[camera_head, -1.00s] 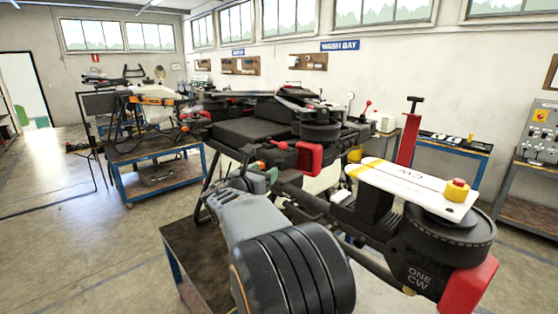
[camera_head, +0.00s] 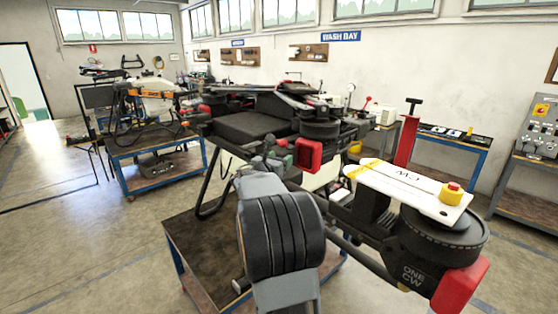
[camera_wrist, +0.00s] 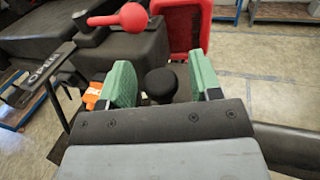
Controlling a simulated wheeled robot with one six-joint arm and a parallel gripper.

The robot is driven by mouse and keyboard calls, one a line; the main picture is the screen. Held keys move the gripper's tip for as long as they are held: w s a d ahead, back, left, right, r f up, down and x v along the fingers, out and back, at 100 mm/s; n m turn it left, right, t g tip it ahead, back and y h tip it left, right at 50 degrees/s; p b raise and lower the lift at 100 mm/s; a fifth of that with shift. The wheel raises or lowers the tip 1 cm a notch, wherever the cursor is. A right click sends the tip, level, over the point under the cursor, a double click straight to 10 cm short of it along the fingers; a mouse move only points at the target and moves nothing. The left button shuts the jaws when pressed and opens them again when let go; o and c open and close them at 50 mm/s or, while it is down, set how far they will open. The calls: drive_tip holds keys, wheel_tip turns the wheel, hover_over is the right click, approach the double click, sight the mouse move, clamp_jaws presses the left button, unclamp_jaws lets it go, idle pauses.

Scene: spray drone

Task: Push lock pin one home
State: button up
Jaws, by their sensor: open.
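My gripper (camera_wrist: 163,78) is open, with its two green pads spread apart in the wrist view. A black round-topped knob (camera_wrist: 158,86) stands between the pads, with a gap on both sides. It may be lock pin one, but I see no label on it. Its lower part is hidden behind my gripper's body. In the head view my gripper (camera_head: 276,160) is beside the drone's arm joint, left of a red block (camera_head: 308,154), and its fingertips are small and partly hidden. The drone's arm ends in a black motor marked ONE CW (camera_head: 413,274).
A red ball-ended lever (camera_wrist: 130,18) and the red block (camera_wrist: 187,25) lie beyond the fingers in the wrist view. An orange part (camera_wrist: 92,95) is left of the left pad. A white folded propeller (camera_head: 405,185) tops the motor. Open floor (camera_head: 60,240) lies left.

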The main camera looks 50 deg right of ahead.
clamp_jaws()
idle(0.3)
wheel_tip(320, 180, down, 3)
drive_tip(key=b, duration=0.3)
drive_tip(key=shift+f+b, duration=0.1)
drive_tip(key=shift+b, duration=0.2)
unclamp_jaws()
drive_tip(key=shift+a, duration=0.1)
drive_tip(key=b+v, duration=0.3)
drive_tip(key=v, duration=1)
drive_tip(key=shift+a, duration=0.35)
